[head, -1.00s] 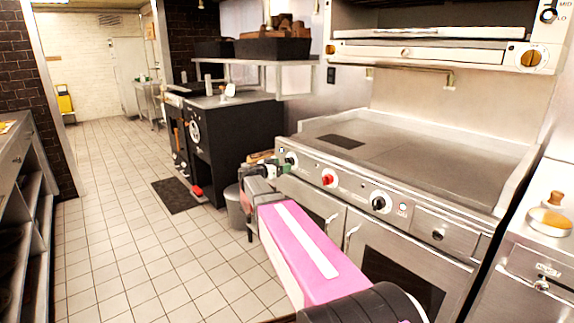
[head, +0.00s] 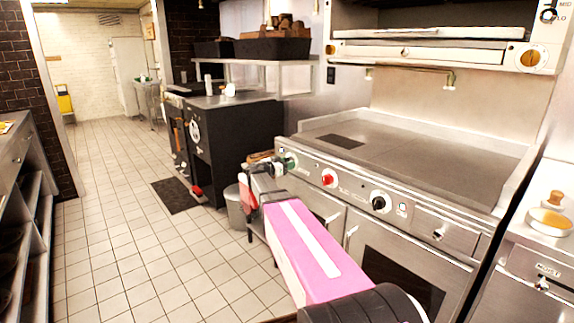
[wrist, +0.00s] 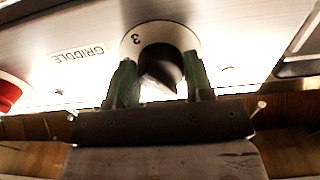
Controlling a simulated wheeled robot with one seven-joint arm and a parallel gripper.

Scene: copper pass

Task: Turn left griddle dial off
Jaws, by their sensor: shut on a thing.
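The left griddle dial has a dark knob (wrist: 160,68) on a round white plate (wrist: 187,38) that shows a "3". In the head view its plate (head: 291,157) is at the left end of the griddle front, and the knob is mostly hidden. My gripper (wrist: 158,82) is shut on the knob, with one green finger on each side of it. It also shows in the head view (head: 281,166). In the wrist view the "GRIDDLE" label (wrist: 77,54) appears upside down.
A red dial (head: 327,178) and a black dial (head: 380,202) sit farther right on the griddle front (head: 345,187). The flat griddle top (head: 420,155) is bare. A grey bin (head: 236,207) stands beyond my gripper.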

